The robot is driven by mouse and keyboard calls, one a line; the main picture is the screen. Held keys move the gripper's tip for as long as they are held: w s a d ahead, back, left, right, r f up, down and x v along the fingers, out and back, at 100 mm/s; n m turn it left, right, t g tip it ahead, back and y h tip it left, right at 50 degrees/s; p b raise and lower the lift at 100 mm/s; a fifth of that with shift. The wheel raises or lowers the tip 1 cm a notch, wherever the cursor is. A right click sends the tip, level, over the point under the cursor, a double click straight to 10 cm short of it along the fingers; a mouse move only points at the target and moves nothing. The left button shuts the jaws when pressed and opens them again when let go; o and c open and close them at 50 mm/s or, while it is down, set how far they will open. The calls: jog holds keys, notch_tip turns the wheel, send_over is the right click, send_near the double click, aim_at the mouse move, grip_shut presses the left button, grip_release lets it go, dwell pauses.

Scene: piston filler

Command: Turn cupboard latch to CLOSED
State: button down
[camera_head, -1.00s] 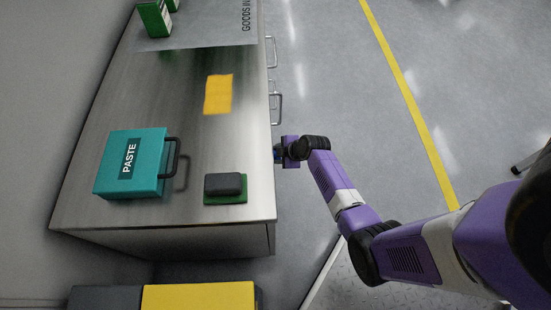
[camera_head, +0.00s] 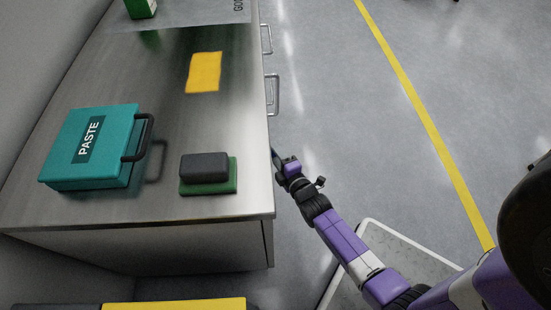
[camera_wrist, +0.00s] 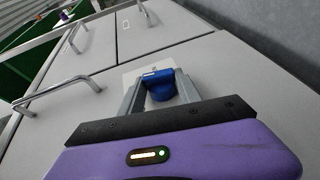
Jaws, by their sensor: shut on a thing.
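The latch is a blue knob (camera_wrist: 162,90) on a pale plate (camera_wrist: 132,76) on the grey cupboard front (camera_wrist: 225,55) in the wrist view. My gripper (camera_wrist: 160,84) is shut on the blue latch, with one grey finger on each side of it. A small light mark shows at the latch's far end. Any CLOSED lettering on the plate is too small or hidden to read. In the head view my gripper (camera_head: 279,160) is at the cupboard's right side, below the top's edge, and the latch is hidden there.
Bar handles (camera_wrist: 60,92) stick out from the fronts beside the latch. On the steel top (camera_head: 110,205) are a teal PASTE case (camera_head: 75,165), a dark block (camera_head: 204,166) on a green base and a yellow sheet (camera_head: 204,72). The floor (camera_head: 345,130) to the right is clear.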

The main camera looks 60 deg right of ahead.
jog(key=shift+f+n+t+h+b, duration=0.3)
jog(key=shift+t+h+b, duration=0.3)
jog(key=shift+t+b, duration=0.25)
jog(key=shift+r, duration=0.1)
jog(key=c, duration=0.9)
grip_release()
jog(key=p+v, duration=0.2)
jog(key=v, duration=0.5)
jog(key=shift+s, duration=0.35)
jog(key=shift+a, duration=0.1)
